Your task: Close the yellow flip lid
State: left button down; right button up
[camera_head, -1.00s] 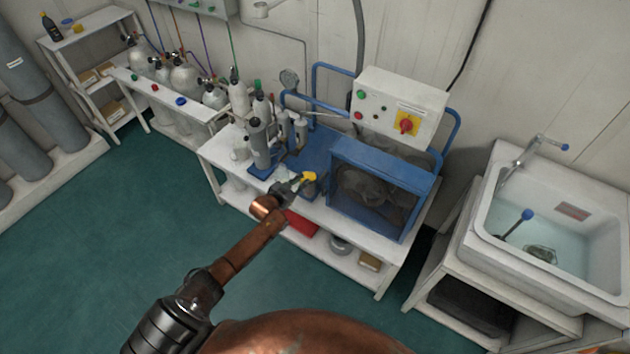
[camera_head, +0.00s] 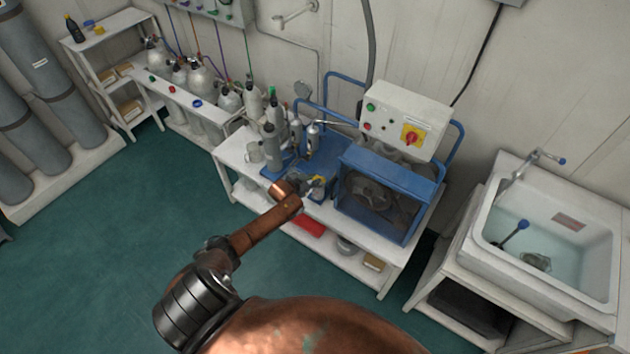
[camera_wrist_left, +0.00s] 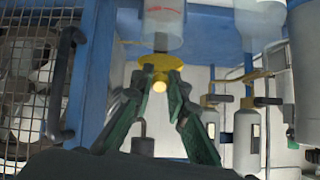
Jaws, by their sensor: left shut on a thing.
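The yellow flip lid (camera_head: 318,181) is at the front edge of the white bench, left of the blue caged machine. In the left wrist view the yellow lid (camera_wrist_left: 160,64) is a round flange with a knob, under a clear cup (camera_wrist_left: 163,28) with a red mark. My left gripper (camera_head: 314,189) reaches the lid from the front left. In the left wrist view its green-padded fingers (camera_wrist_left: 158,84) close on the yellow knob from both sides. How far the lid is open is hard to tell. My right gripper is not in view.
The blue caged machine (camera_head: 385,205) stands right of the lid, under a white control box (camera_head: 402,118). Grey cylinders (camera_head: 270,140) stand to its left. A red box (camera_head: 308,226) lies on the lower shelf. A sink (camera_head: 545,240) is at right. The green floor (camera_head: 110,255) is clear.

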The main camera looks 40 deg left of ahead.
pick_arm(q)
jog(key=shift+w+a+r, duration=0.15)
jog(key=shift+w+r, duration=0.25)
jog(key=shift+r, duration=0.2)
jog(key=c, duration=2.3)
grip_release()
jog(key=shift+c, duration=0.2)
jog(key=o, duration=0.5)
jog(key=shift+s+f, duration=0.1)
jog(key=shift+f, duration=0.15)
jog(key=shift+c, duration=0.2)
jog(key=shift+s+f, duration=0.1)
jog(key=v, duration=1.2)
